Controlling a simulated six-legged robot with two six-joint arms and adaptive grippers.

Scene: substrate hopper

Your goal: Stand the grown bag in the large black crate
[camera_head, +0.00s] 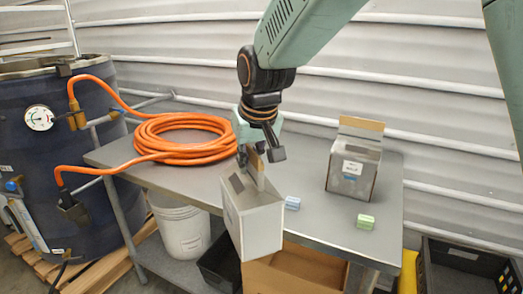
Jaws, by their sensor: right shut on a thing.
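A boxy white bag (255,220) with a tan top strip hangs in front of the table's near edge, slightly tilted. My right gripper (258,158) is shut on its top. A second boxy bag (352,170), grey with a white label and a tan top, stands upright on the right part of the table. A black crate (487,264) with a pale label on its wall is on the floor at the lower right, cut off by the picture edge. I cannot tell what is inside it. My left gripper is not in view.
The grey metal table (305,180) also bears a coiled orange hose (185,140), a small blue block (292,203) and a small green block (365,221). A dark blue drum (50,160) stands left. A white bucket (182,235), a smaller black crate (215,265) and a cardboard box (300,268) sit low.

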